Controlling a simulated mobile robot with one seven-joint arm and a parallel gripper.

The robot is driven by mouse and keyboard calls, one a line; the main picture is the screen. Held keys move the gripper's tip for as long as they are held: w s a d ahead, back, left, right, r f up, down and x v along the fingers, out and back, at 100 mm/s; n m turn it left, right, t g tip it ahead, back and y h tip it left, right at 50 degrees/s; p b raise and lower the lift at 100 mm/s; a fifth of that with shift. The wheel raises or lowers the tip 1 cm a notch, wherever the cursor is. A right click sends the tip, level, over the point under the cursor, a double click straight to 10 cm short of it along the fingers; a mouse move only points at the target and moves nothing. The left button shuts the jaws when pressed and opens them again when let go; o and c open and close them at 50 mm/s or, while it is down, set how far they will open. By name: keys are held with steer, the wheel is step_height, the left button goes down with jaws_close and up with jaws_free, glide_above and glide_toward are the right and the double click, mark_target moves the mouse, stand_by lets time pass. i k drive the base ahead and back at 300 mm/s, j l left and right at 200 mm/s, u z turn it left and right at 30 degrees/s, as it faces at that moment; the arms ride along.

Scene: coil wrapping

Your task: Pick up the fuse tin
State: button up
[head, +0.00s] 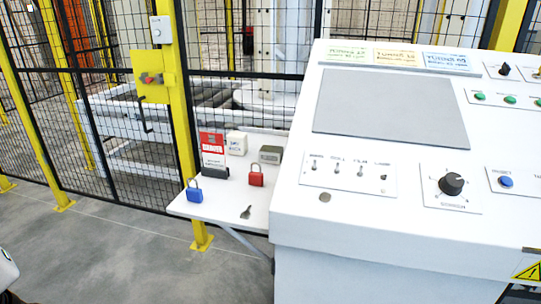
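A small grey-green box with a label, which looks like the fuse tin (270,154), stands at the back right of the white side shelf (216,208). It is close to the left side of the control desk, behind the red padlock (256,176). Its label is too small to read. A white block (237,142) with dark lettering stands to its left. My gripper is not in view; only a pale rounded piece, perhaps of my arm, shows at the lower left edge.
A red-and-white card (213,150) in a dark stand, a blue padlock (194,190) and a key (246,212) share the shelf. The control desk (330,235) bounds it on the right, the mesh fence (120,130) behind. A yellow post (177,100) stands at the left. Floor is clear at front left.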

mark_target(268, 154)
steer(key=i+j, duration=0.15)
steer(key=j, duration=0.2)
steer(key=i+j, duration=0.15)
steer(key=j, duration=0.15)
steer(key=i+j, duration=0.15)
steer(key=j, duration=0.2)
steer(key=i+j, duration=0.15)
steer(key=j, duration=0.15)
steer(key=i+j, duration=0.2)
steer(key=j, duration=0.15)
steer(key=i+j+z, duration=0.1)
steer(key=j, duration=0.2)
steer(key=i+j+z, duration=0.1)
steer(key=j, duration=0.2)
steer(key=i+j, duration=0.15)
steer(key=j, duration=0.15)
steer(key=z, duration=0.05)
